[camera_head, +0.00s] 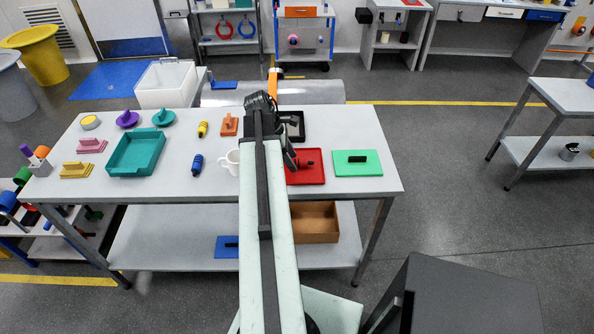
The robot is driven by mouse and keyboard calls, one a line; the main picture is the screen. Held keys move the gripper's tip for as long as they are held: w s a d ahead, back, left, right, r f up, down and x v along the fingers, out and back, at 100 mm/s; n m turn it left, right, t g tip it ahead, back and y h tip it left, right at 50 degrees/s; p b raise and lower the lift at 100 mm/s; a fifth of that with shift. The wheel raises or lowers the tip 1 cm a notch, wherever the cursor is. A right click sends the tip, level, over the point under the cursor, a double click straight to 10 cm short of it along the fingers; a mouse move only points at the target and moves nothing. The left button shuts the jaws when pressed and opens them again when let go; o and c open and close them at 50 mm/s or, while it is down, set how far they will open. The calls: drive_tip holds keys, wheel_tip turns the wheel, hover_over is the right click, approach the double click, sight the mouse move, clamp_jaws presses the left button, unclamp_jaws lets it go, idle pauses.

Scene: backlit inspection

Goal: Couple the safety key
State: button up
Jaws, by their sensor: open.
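I cannot tell for sure which object is the safety key. An orange piece with an upright tab (229,125) stands on the table just left of my arm. A red plate with a black grip (305,172) and a green plate with a black grip (358,163) lie right of my arm. My gripper (291,158) is at the arm's far end, over the table beside the red plate and a black tray (294,132). It is open, small and partly hidden by my arm. I see nothing held in it.
A white mug (230,162) is close left of my arm. A teal tray (136,153), a blue cylinder (197,164) and a yellow cylinder (203,129) lie further left. A white bin (166,86) stands behind the table (377,119). The table's far right corner is bare.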

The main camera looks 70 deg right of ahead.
drive_tip(key=shift+s+f, duration=0.1)
drive_tip(key=shift+f, duration=0.15)
clamp_jaws()
wheel_tip(320, 180, up, 10)
drive_tip(key=p, duration=1)
drive_tip(key=c, duration=0.7)
unclamp_jaws()
clamp_jaws()
